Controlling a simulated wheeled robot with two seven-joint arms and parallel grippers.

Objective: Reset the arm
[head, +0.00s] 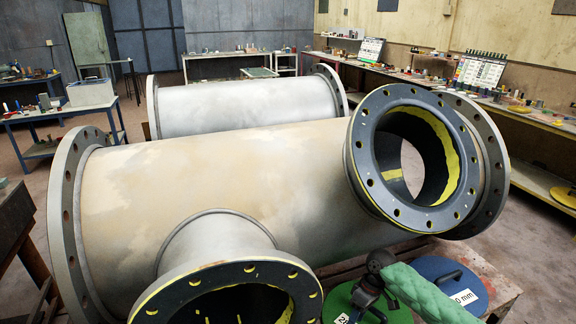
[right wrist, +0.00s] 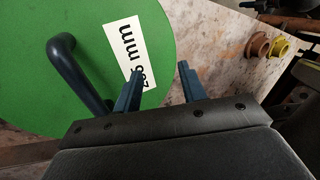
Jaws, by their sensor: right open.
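My right gripper (right wrist: 160,69) is open and empty in the right wrist view. Its two blue-grey fingers are apart over the right edge of a green disc (right wrist: 135,15). The disc has a dark curved handle (right wrist: 80,75) at the left and a white label (right wrist: 126,45) reading in mm, partly hidden by a finger. I cannot tell whether the fingers touch the disc. The green disc (head: 401,314) also shows at the bottom of the head view, partly covered by a green textured part and a black part in front of it. My left gripper is not in view.
A large flanged pipe (head: 230,190) with branches fills the middle of the head view. Another grey pipe (head: 245,107) lies behind it. A blue disc (head: 440,266) with a handle is beside the green one. Workbenches (head: 330,57) line the walls, with open floor between.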

